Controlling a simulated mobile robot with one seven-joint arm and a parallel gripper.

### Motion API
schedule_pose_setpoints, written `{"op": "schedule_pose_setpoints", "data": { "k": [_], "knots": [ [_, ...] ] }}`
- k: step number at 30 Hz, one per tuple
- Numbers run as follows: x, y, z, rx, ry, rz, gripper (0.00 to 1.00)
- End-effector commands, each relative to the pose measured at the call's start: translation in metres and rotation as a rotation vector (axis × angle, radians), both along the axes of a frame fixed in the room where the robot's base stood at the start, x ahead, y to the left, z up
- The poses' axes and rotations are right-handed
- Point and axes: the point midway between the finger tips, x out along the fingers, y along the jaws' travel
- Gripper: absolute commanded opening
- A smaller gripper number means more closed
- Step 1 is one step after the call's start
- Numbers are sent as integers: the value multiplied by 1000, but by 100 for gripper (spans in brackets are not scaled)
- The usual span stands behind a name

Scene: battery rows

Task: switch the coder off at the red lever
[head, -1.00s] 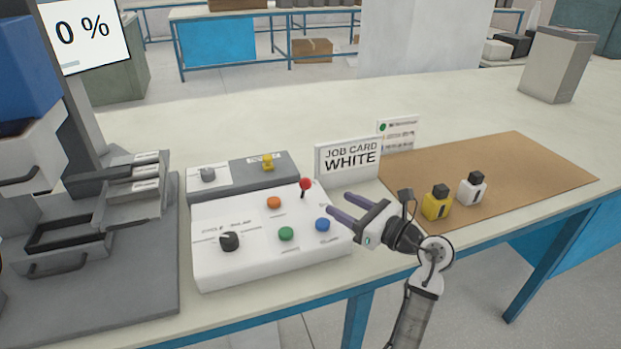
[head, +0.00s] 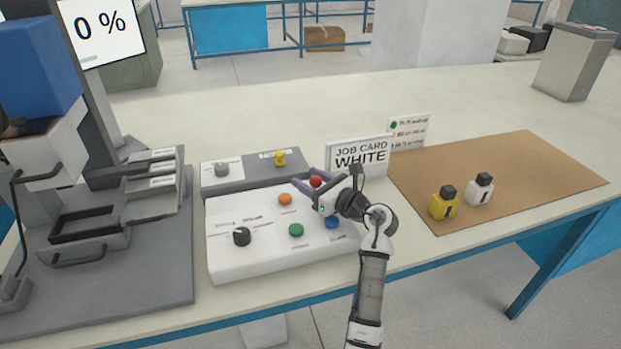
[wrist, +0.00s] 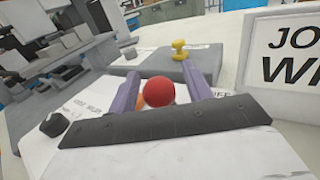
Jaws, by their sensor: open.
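The red lever's round knob (head: 315,182) stands at the back right of the white control box (head: 270,262). My gripper (head: 305,186) is open at the lever, with its purple fingers pointing left and back. In the wrist view the red knob (wrist: 159,92) shows between the two open fingers (wrist: 163,90), apart from both as far as I can see. The lever's stem is hidden behind the gripper's dark front edge. The box also bears an orange button (head: 285,199), a green button (head: 296,230), a partly covered blue button (head: 333,222) and a black knob (head: 242,237).
A grey box (head: 248,173) with a yellow knob stands behind the control box. The job card sign (head: 359,158), reading WHITE, stands close right of my gripper. A yellow bottle (head: 444,205) and a white bottle (head: 480,191) stand on the brown mat (head: 540,170). A grey machine (head: 110,280) stands left.

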Motion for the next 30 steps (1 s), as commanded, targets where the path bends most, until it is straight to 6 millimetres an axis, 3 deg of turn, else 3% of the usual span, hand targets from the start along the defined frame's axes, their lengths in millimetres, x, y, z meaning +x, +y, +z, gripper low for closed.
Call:
{"op": "schedule_pose_setpoints", "data": {
  "k": [5,17,30],
  "knots": [
    [0,0,0,0,0,0,50],
    [0,0,0,1,-1,0,0],
    [0,-10,2,-9,27,-3,0]
  ]
}}
